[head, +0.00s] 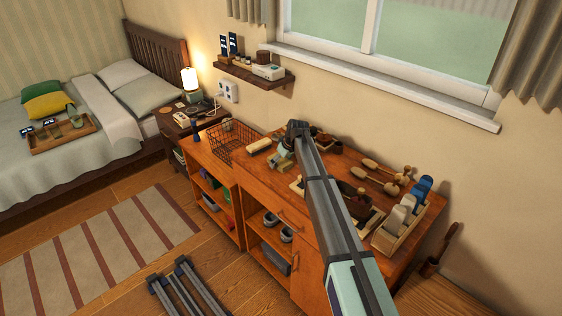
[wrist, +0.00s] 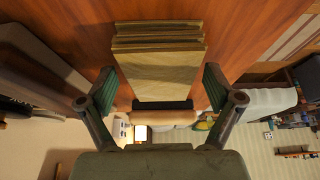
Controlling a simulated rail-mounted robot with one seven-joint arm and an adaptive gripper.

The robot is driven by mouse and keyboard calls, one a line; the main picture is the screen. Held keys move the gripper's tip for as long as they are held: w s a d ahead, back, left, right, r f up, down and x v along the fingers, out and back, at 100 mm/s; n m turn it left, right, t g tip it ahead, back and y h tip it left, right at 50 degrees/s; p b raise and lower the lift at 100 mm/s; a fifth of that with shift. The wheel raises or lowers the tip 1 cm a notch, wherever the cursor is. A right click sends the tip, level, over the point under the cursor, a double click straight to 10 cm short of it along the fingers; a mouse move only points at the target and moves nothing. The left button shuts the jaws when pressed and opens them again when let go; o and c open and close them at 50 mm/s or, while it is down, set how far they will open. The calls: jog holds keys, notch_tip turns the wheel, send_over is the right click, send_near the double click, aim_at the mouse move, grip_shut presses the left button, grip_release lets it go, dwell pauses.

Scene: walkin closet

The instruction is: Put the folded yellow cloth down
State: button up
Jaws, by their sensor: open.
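The folded yellow cloth (wrist: 158,72) shows in the wrist view as a flat stack of dull yellow layers over the orange wooden top (wrist: 235,25). It appears to lie on that top. My gripper (wrist: 159,89) is open, with one finger on each side of the cloth's near end and a gap visible on both sides. In the head view my gripper (head: 281,157) is low over the dresser top, and my arm and fingers mostly hide the cloth there.
A pale block (head: 260,146) lies just left of my gripper, beside a wire basket (head: 232,140). Wooden shoe trees (head: 380,172) and a rack of brushes (head: 400,225) stand to the right. The wall and window sill (head: 390,85) are behind.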

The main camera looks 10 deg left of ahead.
jog(key=shift+r, duration=0.25)
jog(key=b+v, duration=0.3)
jog(key=v, duration=0.9)
jog(key=shift+a+f, duration=0.1)
